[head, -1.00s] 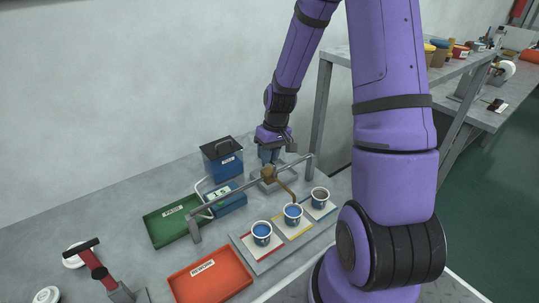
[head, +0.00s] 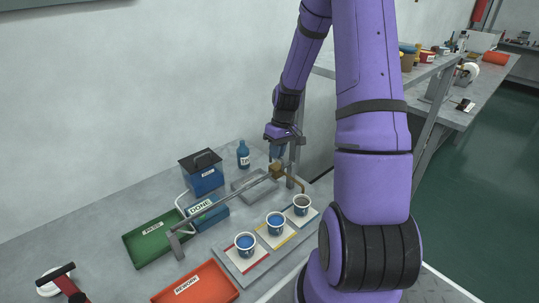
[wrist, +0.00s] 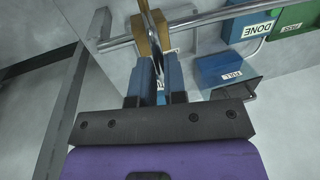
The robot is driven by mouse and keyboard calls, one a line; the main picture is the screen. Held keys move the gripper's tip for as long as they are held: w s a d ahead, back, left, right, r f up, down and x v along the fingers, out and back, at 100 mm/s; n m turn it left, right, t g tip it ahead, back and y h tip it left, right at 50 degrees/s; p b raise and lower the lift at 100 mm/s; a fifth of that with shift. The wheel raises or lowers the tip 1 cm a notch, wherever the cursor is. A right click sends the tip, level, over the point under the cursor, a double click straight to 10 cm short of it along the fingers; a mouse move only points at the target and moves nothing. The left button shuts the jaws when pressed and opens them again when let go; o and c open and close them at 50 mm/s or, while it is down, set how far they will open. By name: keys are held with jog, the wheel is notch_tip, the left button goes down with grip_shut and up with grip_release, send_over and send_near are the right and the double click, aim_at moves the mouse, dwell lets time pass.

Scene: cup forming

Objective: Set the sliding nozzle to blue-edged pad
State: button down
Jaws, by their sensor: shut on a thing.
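The sliding nozzle is a tan block (head: 277,170) on a grey rail with a curved brass spout; it sits near the rail's right end. The spout tip is above or just behind the right cup (head: 301,205). That cup stands on the right-hand pad (head: 313,214); its edge colour is hard to make out. My gripper (head: 277,153) points down at the block. In the wrist view, the blue fingers (wrist: 157,78) are shut on a thin upright part of the nozzle, with the tan block (wrist: 140,35) just beyond them.
Two cups with blue contents stand on the red-edged pad (head: 245,265) and yellow-edged pad (head: 287,238). A red tray (head: 205,290), green tray (head: 135,248), blue DONE box (head: 210,217), dark-lidded blue box (head: 203,178) and blue bottle (head: 243,155) lie around the rail.

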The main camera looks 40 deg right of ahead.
jog(key=shift+d, duration=0.2)
jog(key=c, duration=1.2)
grip_release()
jog(key=shift+d, duration=0.15)
jog(key=shift+o, duration=0.2)
jog(key=shift+r, duration=0.15)
notch_tip(320, 180, up, 10)
jog(key=d, duration=0.2)
jog(key=shift+r, duration=0.2)
jog(key=shift+a, duration=0.1)
